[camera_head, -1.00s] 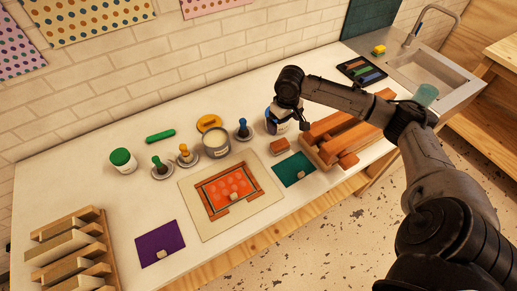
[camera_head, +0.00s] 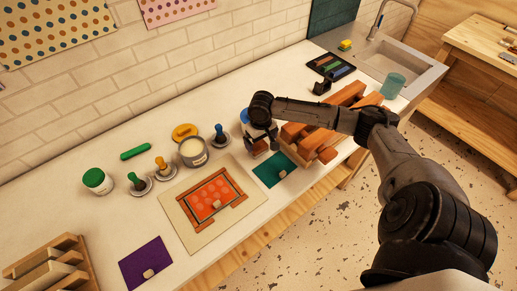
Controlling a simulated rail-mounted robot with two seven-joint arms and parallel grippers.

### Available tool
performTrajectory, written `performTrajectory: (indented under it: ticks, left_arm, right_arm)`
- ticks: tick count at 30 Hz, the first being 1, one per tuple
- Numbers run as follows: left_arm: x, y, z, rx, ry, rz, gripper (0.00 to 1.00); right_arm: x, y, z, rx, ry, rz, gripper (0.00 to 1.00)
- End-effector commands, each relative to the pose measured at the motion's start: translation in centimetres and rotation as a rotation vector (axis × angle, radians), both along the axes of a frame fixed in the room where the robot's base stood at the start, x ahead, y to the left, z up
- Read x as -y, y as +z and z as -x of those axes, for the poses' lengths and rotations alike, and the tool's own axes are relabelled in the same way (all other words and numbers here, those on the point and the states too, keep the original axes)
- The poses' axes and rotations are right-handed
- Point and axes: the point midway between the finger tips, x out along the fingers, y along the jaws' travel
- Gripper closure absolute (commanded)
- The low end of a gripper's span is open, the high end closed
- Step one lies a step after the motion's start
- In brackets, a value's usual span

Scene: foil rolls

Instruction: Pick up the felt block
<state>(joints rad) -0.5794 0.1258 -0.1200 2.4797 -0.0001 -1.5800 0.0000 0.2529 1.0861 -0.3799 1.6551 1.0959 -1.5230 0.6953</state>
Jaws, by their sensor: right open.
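A small reddish-brown block, which I take for the felt block (camera_head: 259,147), lies on the white counter behind the green sheet (camera_head: 276,170). My right gripper (camera_head: 263,143) is open and points down over this block, with its fingers close about it. The fingers partly cover the block, and I cannot tell whether they touch it. My left gripper is not in view.
A blue-and-white jar (camera_head: 246,117) stands just behind my right gripper. A wooden rack with reddish bars (camera_head: 322,140) is close on the right. A grey tin (camera_head: 193,152), stampers and a printing frame (camera_head: 213,196) lie left.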

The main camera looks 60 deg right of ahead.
Motion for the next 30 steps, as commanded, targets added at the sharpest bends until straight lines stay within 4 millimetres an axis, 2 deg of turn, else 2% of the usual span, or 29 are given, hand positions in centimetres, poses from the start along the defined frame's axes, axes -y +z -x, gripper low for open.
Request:
performTrajectory:
  ticks: [5, 15, 22, 30]
  left_arm:
    - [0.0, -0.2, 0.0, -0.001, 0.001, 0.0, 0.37]
    - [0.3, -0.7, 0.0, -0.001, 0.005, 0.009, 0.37]
    - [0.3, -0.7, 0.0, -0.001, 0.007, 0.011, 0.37]
    - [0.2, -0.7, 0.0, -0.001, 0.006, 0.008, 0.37]
  right_arm:
    - [-0.2, -1.1, 0.0, -0.003, 0.0, -0.001, 0.0]
    - [-0.5, -5.1, 0.0, -0.002, 0.001, 0.001, 0.0]
    - [-0.5, -5.2, 0.0, -0.001, 0.001, 0.002, 0.0]
    - [-0.5, -5.1, 0.0, -0.001, 0.001, 0.002, 0.26]
